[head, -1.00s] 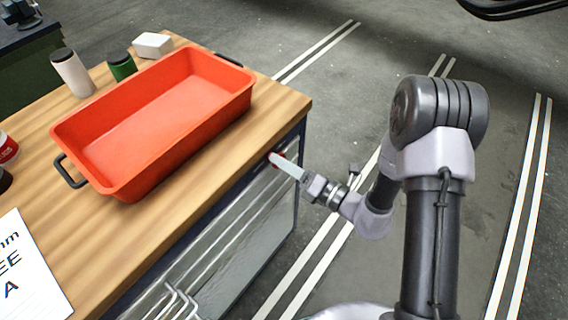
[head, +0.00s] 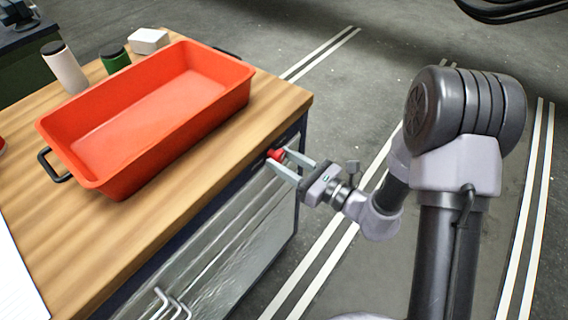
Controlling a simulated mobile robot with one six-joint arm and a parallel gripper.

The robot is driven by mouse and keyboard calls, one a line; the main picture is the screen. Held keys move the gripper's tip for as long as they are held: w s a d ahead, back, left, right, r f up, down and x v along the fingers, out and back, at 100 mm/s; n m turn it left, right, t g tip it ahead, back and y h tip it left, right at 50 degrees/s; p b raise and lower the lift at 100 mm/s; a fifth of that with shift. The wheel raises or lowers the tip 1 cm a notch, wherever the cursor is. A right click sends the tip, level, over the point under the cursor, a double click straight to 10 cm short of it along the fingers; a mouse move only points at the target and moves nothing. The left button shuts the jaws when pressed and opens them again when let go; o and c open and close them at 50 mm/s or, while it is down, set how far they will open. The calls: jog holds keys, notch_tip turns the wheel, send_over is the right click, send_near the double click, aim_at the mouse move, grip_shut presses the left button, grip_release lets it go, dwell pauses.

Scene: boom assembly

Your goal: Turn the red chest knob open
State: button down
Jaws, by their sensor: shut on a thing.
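The red chest knob (head: 275,155) sits on the front of the wooden-topped chest (head: 282,118), just under the top's right corner. My gripper (head: 277,159) reaches it from the right, with one pale finger above the knob and one below. The fingers are shut on the knob, and its red face shows between their tips. The inner contact faces are too small to see clearly.
A large orange-red tray (head: 208,118) with black handles stands on the chest top. A white cup (head: 66,68), a green can (head: 115,60) and a white box (head: 148,41) stand behind it. Bent metal handles (head: 170,303) jut from the chest's front. Floor at right is open.

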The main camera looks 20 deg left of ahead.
jog(key=shift+f+n+b, duration=0.1)
jog(key=shift+n+b, duration=0.25)
jog(key=shift+n, duration=0.35)
jog(key=c, duration=0.9)
grip_release()
jog(key=shift+d, duration=0.1)
jog(key=p+v, duration=0.3)
jog(key=v, duration=1.4)
jog(key=shift+s+d, duration=0.1)
jog(key=shift+s, duration=0.05)
